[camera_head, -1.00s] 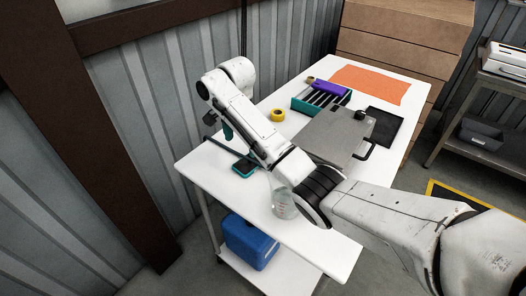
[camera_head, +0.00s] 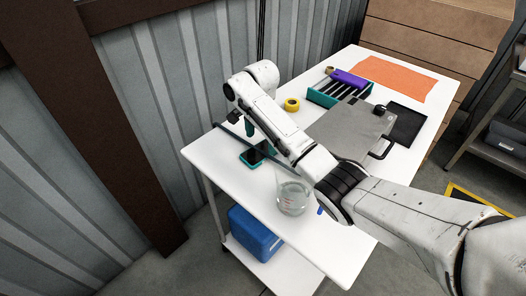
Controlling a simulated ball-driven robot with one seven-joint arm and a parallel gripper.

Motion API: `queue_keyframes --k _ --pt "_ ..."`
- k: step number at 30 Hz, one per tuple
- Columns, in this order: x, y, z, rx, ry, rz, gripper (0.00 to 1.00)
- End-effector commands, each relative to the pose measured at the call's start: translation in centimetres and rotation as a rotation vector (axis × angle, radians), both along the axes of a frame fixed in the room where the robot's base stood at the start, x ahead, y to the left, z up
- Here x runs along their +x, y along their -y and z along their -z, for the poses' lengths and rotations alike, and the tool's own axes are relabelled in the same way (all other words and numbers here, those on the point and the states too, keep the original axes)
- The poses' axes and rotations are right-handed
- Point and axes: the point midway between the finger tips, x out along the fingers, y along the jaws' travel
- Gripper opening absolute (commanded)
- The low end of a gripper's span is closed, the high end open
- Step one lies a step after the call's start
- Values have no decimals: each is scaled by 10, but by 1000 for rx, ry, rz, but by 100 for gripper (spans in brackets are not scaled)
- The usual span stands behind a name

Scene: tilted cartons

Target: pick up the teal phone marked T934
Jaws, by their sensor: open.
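A teal-edged phone with a dark face (camera_head: 257,154) lies on the white table near its left edge. Any marking on it is too small to read. My gripper (camera_head: 240,124) is above and slightly behind the phone, at the end of my bent arm. Its fingers are apart and nothing shows between them. A gap in the picture separates the fingers from the phone, but the exact height is hard to tell.
A glass beaker (camera_head: 292,197) stands near the front edge. A thin dark bar (camera_head: 229,132) lies behind the phone. Yellow tape (camera_head: 292,104), a teal divided tray (camera_head: 318,98), a grey case (camera_head: 345,130), a black mat (camera_head: 408,122) and an orange cloth (camera_head: 398,78) lie farther back.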

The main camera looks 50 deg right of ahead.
Motion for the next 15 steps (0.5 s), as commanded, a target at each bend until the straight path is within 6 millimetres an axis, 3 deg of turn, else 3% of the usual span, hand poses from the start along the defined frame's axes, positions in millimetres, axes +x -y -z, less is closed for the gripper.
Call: queue_keyframes --k 7,15 --pt "-2 1 33 0 -3 0 100" --pt "-1 1 39 0 -1 0 100"
